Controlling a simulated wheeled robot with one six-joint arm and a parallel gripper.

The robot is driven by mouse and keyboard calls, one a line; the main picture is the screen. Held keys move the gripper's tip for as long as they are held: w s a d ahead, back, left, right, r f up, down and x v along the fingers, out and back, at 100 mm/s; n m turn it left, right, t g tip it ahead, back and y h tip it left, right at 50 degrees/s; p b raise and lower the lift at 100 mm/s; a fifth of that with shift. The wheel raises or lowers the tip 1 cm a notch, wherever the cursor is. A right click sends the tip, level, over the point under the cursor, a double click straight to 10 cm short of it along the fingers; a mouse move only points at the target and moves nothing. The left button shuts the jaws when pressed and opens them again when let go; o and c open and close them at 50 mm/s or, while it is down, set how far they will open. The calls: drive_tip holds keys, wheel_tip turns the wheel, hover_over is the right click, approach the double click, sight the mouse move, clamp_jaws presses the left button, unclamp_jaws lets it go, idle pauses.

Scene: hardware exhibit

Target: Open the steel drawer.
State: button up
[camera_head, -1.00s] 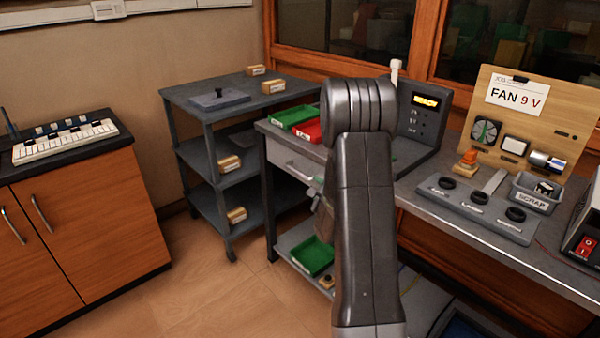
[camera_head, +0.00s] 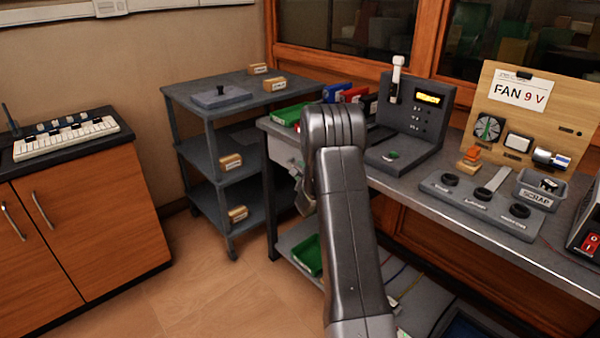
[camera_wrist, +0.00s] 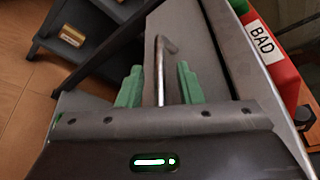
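The steel drawer (camera_head: 281,152) is a grey front under the left end of the workbench, and it looks flush with the bench. Its bar handle (camera_wrist: 161,62) shows in the wrist view, running between the two green fingers of my gripper (camera_wrist: 160,84). The fingers stand apart, one on each side of the bar, with a visible gap on both sides. In the head view my gripper (camera_head: 303,190) is partly hidden by my arm, in front of the drawer. The handle is mostly hidden there.
A red bin labelled BAD (camera_wrist: 268,50) and a green tray (camera_head: 288,115) sit on the workbench above the drawer. A grey shelf cart (camera_head: 215,140) with small boxes stands to the left. The floor (camera_head: 200,290) in front is clear.

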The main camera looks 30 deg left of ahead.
drive_tip(key=shift+c, duration=0.3)
clamp_jaws()
